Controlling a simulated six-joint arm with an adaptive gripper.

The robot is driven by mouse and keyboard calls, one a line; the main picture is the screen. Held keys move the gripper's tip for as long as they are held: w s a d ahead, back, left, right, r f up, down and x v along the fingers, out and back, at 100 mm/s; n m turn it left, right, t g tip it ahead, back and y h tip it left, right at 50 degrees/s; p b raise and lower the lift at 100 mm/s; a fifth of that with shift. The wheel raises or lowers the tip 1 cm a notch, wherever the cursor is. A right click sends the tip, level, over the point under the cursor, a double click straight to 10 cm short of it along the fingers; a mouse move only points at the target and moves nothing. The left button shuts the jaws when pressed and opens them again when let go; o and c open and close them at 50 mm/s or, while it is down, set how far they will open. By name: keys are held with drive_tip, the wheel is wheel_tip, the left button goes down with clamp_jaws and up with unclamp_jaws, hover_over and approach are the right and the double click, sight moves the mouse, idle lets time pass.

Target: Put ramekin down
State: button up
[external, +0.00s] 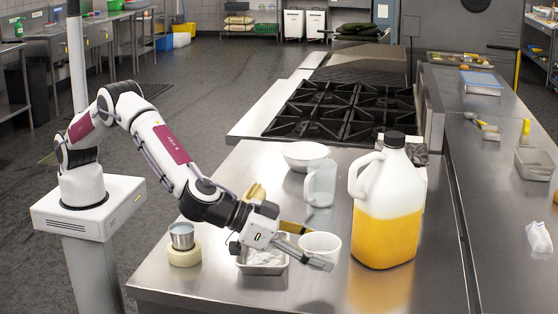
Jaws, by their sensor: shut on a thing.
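The white ramekin (320,243) is a small round cup at the end of my gripper (318,252), near the right front of the steel counter. My gripper reaches in from the left, and one grey finger lies across the ramekin's front lower side. The other finger is mostly hidden. The jaws are shut on the ramekin, which looks about upright. I cannot tell whether its base touches the counter.
A large jug of orange liquid (387,215) stands close on the right. A clear measuring jug (321,184) and white bowl (304,154) stand behind. A metal tray (262,268) lies under my gripper; a metal cup (182,235) sits left. The counter's front is clear.

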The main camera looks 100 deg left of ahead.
sight(318, 286)
drive_tip(key=shift+f, duration=1.3)
drive_tip(key=shift+f, duration=0.15)
drive_tip(key=shift+f, duration=1.75)
drive_tip(key=shift+f, duration=0.1)
drive_tip(key=o, duration=1.3)
drive_tip(key=shift+c, duration=0.2)
drive_tip(key=shift+v, duration=6.05)
